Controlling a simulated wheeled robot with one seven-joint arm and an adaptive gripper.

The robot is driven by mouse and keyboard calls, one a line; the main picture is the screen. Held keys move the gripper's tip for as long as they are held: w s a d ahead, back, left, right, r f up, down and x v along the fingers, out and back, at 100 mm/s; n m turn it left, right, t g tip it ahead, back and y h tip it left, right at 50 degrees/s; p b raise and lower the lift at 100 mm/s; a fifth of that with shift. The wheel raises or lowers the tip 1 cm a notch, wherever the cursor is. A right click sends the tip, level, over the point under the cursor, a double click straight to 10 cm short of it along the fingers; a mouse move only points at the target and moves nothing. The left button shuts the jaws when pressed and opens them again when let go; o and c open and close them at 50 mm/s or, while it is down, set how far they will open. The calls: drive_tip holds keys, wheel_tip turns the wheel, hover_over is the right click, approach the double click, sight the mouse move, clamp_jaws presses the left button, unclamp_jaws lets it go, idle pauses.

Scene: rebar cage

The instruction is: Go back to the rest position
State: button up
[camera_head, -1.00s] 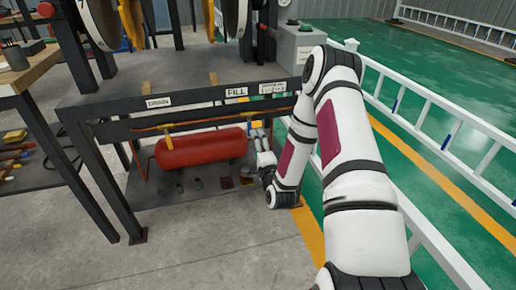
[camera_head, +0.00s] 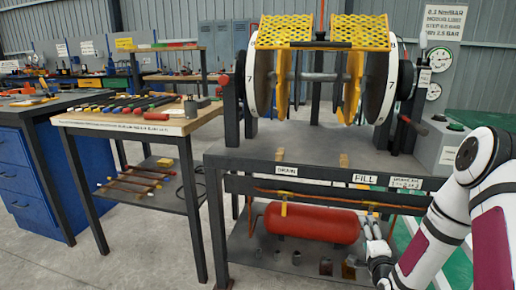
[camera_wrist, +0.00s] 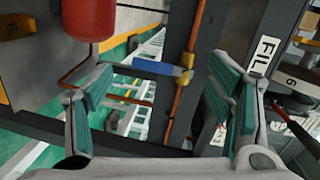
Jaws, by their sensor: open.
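My gripper (camera_head: 371,228) is at the front right of the machine's bench, by the right end of the red tank and below the FILL label (camera_head: 365,179). In the wrist view its two green-padded fingers (camera_wrist: 155,100) are spread apart with nothing held. A valve with a blue handle (camera_wrist: 157,69) and yellow body shows beyond and between the fingers, on an orange pipe (camera_wrist: 185,85). It appears apart from the fingers. My arm reaches in from the right edge of the head view.
The red tank (camera_head: 312,225) lies on the bench's lower shelf, with a yellow valve (camera_head: 284,209) on the pipe above it. A wooden-topped table (camera_head: 190,125) with tools stands left. The drum machine (camera_head: 320,75) stands above. Bare concrete floor (camera_head: 150,265) lies in front.

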drive_tip(key=s+a+r+n+g+y, duration=0.2)
drive_tip(key=s+a+r+n+g, duration=0.75)
drive_tip(key=r, duration=0.45)
drive_tip(key=s+a+r+n+g, duration=0.2)
drive_tip(key=s+a+r+n, duration=0.1)
drive_tip(key=s, duration=0.9)
drive_tip(key=s+a+r+n+g+y, duration=0.1)
drive_tip(key=s+a+r+n+g, duration=0.15)
drive_tip(key=s, duration=1.05)
drive_tip(key=s+a+r+n+g, duration=0.2)
drive_tip(key=s+a+r+n, duration=0.15)
drive_tip(key=s, duration=0.85)
wheel_tip(320, 180, up, 33)
drive_tip(key=d+t+p, duration=0.1)
drive_tip(key=t+p, duration=0.3)
drive_tip(key=p, duration=2.8)
drive_tip(key=shift+d+r, duration=0.15)
drive_tip(key=shift+d, duration=0.05)
